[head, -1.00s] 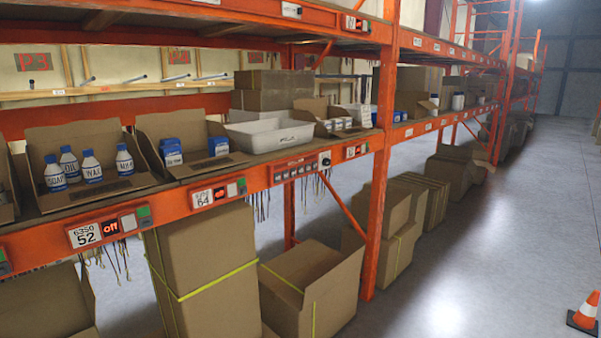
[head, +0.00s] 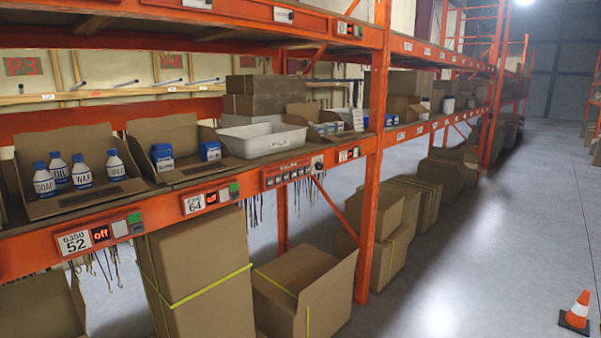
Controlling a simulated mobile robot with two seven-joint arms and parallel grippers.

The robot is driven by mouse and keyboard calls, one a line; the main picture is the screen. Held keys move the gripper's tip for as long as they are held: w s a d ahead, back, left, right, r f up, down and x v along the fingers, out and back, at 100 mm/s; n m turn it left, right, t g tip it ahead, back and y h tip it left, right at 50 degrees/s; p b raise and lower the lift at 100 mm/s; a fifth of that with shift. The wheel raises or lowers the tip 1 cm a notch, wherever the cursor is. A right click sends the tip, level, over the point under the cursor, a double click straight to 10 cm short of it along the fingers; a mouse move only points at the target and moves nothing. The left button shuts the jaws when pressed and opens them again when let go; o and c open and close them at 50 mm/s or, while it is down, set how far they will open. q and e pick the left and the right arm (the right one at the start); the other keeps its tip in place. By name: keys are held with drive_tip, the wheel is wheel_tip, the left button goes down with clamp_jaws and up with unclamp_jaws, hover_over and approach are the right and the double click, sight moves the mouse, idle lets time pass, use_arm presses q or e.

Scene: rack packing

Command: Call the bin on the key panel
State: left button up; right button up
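A key panel (head: 287,175) with a row of small keys and a round dark knob at its right end is fixed to the orange shelf beam, near the middle of the head view. A white, shallow, open bin (head: 262,139) sits on the shelf above it and looks empty. Neither of my grippers is in view. The panel's key labels are too small to read.
Open cardboard boxes with white bottles (head: 83,170) and blue-and-white packs (head: 162,157) stand left of the bin. Cartons (head: 306,290) fill the floor below. The aisle floor (head: 470,240) is clear beside a cone (head: 576,312).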

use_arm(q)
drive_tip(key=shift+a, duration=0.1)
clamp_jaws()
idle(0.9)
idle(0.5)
